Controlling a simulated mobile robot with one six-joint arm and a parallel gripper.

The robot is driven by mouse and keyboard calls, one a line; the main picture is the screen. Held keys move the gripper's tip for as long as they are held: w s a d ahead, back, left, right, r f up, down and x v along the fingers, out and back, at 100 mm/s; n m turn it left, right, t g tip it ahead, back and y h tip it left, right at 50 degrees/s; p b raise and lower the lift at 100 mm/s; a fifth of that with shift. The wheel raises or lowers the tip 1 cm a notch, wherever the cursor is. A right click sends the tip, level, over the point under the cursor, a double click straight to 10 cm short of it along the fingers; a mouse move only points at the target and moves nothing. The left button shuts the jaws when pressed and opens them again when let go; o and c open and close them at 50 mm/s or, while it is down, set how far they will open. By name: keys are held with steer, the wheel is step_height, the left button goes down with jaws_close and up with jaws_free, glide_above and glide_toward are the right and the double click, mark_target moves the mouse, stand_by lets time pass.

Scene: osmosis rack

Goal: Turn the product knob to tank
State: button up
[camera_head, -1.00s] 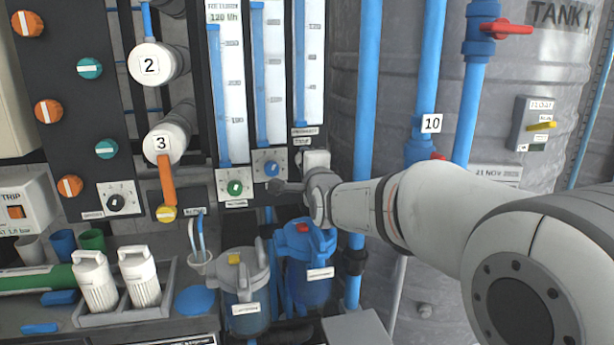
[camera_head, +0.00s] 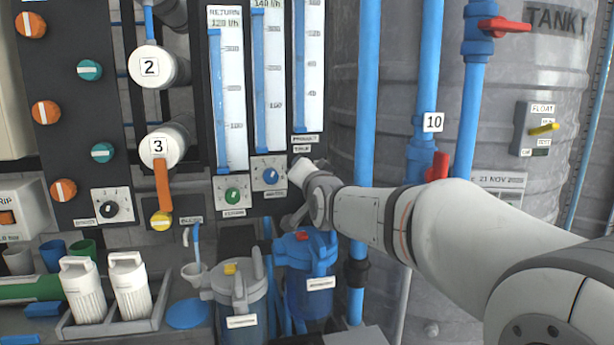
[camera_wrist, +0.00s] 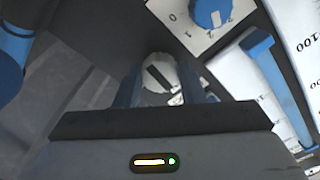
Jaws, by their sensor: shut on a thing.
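The product knob (camera_wrist: 158,76) is a pale round knob with a dark band across it, seen in the wrist view. My gripper (camera_wrist: 160,84) has one dark finger on each side of it and is shut on it. The white plate around the knob is mostly hidden by my gripper. In the head view, my gripper (camera_head: 301,184) is at the panel, below the small PRODUCT label (camera_head: 305,139) under the rightmost flow tube. The knob's pointer and position markings are hidden there by my wrist.
A blue knob (camera_head: 270,176) on a numbered plate sits just left of my gripper, with a green knob (camera_head: 232,195) beyond it. Blue (camera_head: 309,275) and grey (camera_head: 240,292) filter housings stand below. A vertical blue pipe (camera_head: 367,90) runs close on the right.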

steer(key=shift+f+n, duration=0.1)
steer(key=shift+n, duration=0.5)
steer(key=o, duration=1)
steer(key=v, duration=0.7)
steer(key=shift+s+d+p, duration=0.15)
steer(key=shift+s+p, duration=0.25)
